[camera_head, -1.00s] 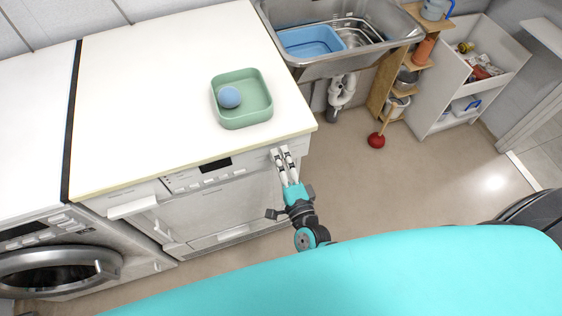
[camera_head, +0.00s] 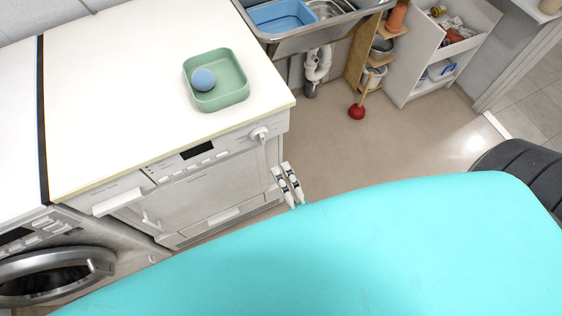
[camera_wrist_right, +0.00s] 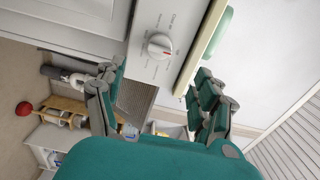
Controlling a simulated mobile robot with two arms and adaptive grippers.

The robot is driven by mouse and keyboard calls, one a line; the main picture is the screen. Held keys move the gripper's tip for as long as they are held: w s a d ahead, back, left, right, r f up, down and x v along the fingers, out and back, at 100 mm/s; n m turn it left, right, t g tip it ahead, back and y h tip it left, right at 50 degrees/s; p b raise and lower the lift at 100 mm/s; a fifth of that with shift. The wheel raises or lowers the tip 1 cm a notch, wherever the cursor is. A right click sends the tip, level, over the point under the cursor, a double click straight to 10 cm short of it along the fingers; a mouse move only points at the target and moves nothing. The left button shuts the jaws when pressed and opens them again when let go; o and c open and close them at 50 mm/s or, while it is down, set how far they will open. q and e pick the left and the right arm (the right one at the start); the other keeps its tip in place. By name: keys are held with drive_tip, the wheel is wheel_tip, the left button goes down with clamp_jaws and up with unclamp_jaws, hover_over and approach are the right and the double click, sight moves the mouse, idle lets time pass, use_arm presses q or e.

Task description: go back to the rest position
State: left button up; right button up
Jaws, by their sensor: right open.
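My right gripper (camera_head: 281,169) is in front of the right end of the white appliance under the counter, below the counter top. Its two fingers are apart and empty in the wrist view (camera_wrist_right: 155,88). A broad turquoise surface hides the rest of my right arm in the head view. A green tray (camera_head: 235,92) stands on the counter, up and left of the gripper and apart from it. My left gripper is not in view.
The white counter (camera_head: 110,110) has its front right corner near my gripper. The appliance's dial (camera_head: 260,133) sticks out just above the fingers. The steel sink (camera_head: 310,40) is behind. A red plunger (camera_head: 356,112) stands on the floor. Open floor (camera_head: 400,145) lies to the right.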

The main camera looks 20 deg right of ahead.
idle(0.3)
drive_tip(key=s+f+n+g+y, duration=0.1)
drive_tip(key=s+f+n+g, duration=0.2)
drive_tip(key=f, duration=0.5)
drive_tip(key=s+d+f+n+g, duration=0.1)
drive_tip(key=f+n+g, duration=0.1)
drive_tip(key=f+n, duration=0.5)
drive_tip(key=s+f+n+g+y, duration=0.1)
drive_tip(key=s+f+n+g, duration=0.15)
drive_tip(key=f, duration=0.75)
drive_tip(key=s+d+f+n+g+h, duration=0.1)
drive_tip(key=s+d+f+n+g, duration=0.2)
drive_tip(key=s+f, duration=0.4)
drive_tip(key=s+d+f+n+g+h, duration=0.1)
drive_tip(key=s+d+f+n+g, duration=0.3)
drive_tip(key=s, duration=0.8)
wheel_tip(320, 180, down, 4)
drive_tip(key=shift+d+r+g+h, duration=0.15)
drive_tip(key=shift+d+g+h, duration=0.15)
drive_tip(key=shift+d+g, duration=0.85)
drive_tip(key=shift+a, duration=0.15)
